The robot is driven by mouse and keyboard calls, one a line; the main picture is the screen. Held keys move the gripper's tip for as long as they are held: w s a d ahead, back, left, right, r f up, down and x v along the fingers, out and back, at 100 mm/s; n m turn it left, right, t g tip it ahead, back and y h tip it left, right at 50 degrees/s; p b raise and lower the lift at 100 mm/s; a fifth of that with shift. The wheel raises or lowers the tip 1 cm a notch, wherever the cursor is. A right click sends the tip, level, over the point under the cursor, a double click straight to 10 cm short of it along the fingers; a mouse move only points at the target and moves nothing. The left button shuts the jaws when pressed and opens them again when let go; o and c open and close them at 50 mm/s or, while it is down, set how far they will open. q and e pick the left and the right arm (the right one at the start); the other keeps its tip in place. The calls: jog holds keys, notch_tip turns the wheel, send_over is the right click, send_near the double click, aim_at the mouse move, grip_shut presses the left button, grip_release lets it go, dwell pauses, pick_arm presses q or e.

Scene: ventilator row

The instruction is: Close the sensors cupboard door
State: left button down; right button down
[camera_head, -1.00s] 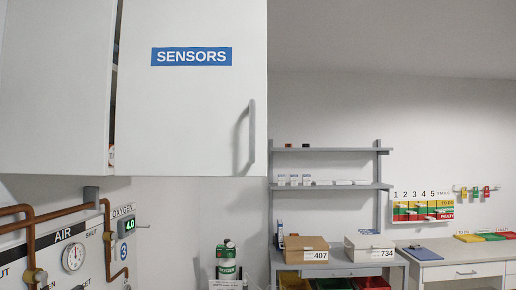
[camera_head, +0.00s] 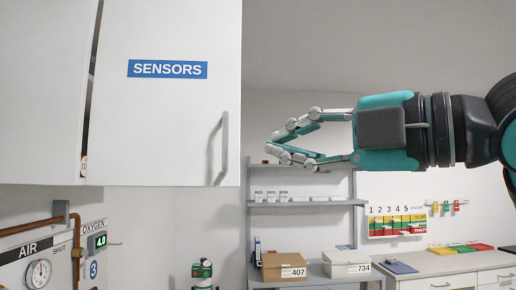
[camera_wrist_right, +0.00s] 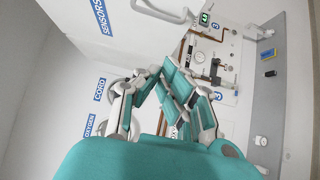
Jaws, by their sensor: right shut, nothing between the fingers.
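The sensors cupboard door (camera_head: 160,125) is a white panel with a blue SENSORS label (camera_head: 167,69). Its upright grey handle (camera_head: 224,148) is near its right edge. A dark gap runs along the door's left edge, so the door stands at least partly open; how far is hard to tell. My right gripper (camera_head: 271,148) is shut and empty. It appears right of the handle, pointing left, apart from it in the picture. In the right wrist view the label (camera_wrist_right: 107,17) and handle (camera_wrist_right: 158,10) show beyond the fingers (camera_wrist_right: 160,72). My left gripper is out of view.
Copper pipes and a gauge (camera_head: 39,273) are on the wall below left. A green-topped cylinder (camera_head: 202,270) stands below the door. Shelves (camera_head: 310,203) and a bench with boxes (camera_head: 284,266) are behind at the right. Room around the gripper looks free.

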aim_at(232, 151)
jog(key=p+x, duration=0.2)
jog(key=x, duration=0.2)
jog(key=w+d+p+x, duration=0.1)
jog(key=p+x, duration=0.1)
jog(key=x, duration=0.2)
jog(key=w+d+p+x, duration=0.1)
jog(key=p+x, duration=0.1)
jog(key=x, duration=0.2)
jog(key=shift+w+a+p, duration=0.2)
jog(key=shift+p, duration=0.2)
